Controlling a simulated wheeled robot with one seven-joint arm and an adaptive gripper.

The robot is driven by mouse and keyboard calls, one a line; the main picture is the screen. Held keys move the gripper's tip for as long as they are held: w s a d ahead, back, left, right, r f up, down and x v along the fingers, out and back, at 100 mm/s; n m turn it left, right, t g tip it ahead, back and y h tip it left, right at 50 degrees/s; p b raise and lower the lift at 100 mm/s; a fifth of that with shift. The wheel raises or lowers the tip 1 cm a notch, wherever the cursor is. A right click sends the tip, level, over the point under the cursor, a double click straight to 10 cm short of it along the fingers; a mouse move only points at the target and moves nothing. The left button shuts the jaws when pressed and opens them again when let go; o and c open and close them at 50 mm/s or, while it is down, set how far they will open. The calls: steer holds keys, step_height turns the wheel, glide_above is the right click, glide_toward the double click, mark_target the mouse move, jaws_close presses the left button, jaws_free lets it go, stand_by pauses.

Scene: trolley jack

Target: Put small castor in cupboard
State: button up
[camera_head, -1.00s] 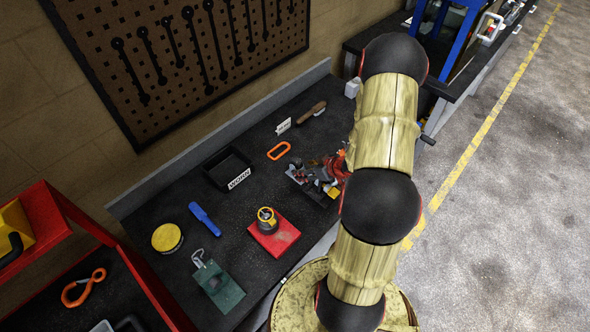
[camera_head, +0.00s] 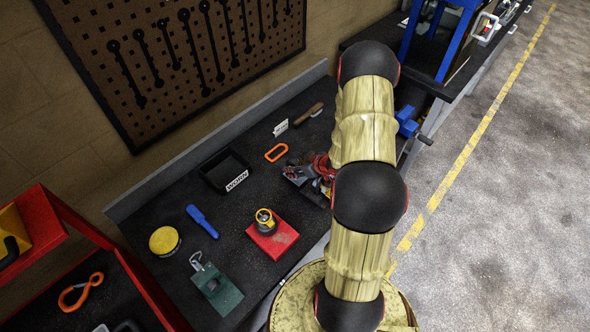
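No castor can be singled out with certainty. A small yellow-rimmed item with a dark body (camera_head: 265,219) stands on a red plate (camera_head: 281,238) on the dark workbench. A cluster of small parts (camera_head: 322,187) lies at the bench's front edge, partly hidden by my arm. A red and grey shape (camera_head: 300,172) shows over that cluster, beside my arm; it may be my gripper, but its fingers are not clear. I cannot tell whether it holds anything. No cupboard is clearly recognisable; a red-framed shelf unit (camera_head: 64,215) stands at the left.
A black labelled bin (camera_head: 222,168), orange ring (camera_head: 276,152), blue tool (camera_head: 202,221), yellow round tin (camera_head: 165,240) and green pad (camera_head: 218,289) lie on the bench. A pegboard (camera_head: 180,55) hangs behind. A blue-framed machine (camera_head: 440,40) stands at the back right. The right floor is clear.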

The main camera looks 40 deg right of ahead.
steer(key=c, duration=1)
jaws_close()
steer(key=shift+r, duration=0.1)
